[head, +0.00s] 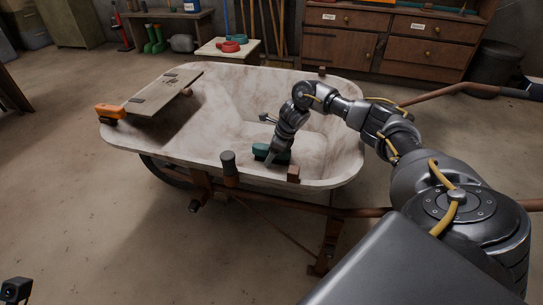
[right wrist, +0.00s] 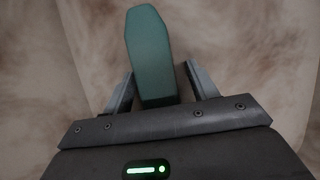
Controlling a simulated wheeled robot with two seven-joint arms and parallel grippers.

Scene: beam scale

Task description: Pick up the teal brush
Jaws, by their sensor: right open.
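The teal brush (head: 262,152) lies in the pale, stained tray of a wheelbarrow (head: 225,140), near the tray's front edge. My right gripper (head: 272,160) points down at it from above and hides part of it. In the right wrist view the teal brush (right wrist: 150,50) runs lengthwise between the two spread fingers of the right gripper (right wrist: 159,70). Gaps show beside the fingertips, so the jaws are open around it and not closed on it. Its far end reaches past the fingertips. My left gripper is not seen.
A board (head: 165,93) lies across the tray's left end, with an orange object (head: 110,112) at the rim. A dark cylinder (head: 229,167) and a brown block (head: 293,174) stand at the front rim close to the brush. The tray's middle is bare.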

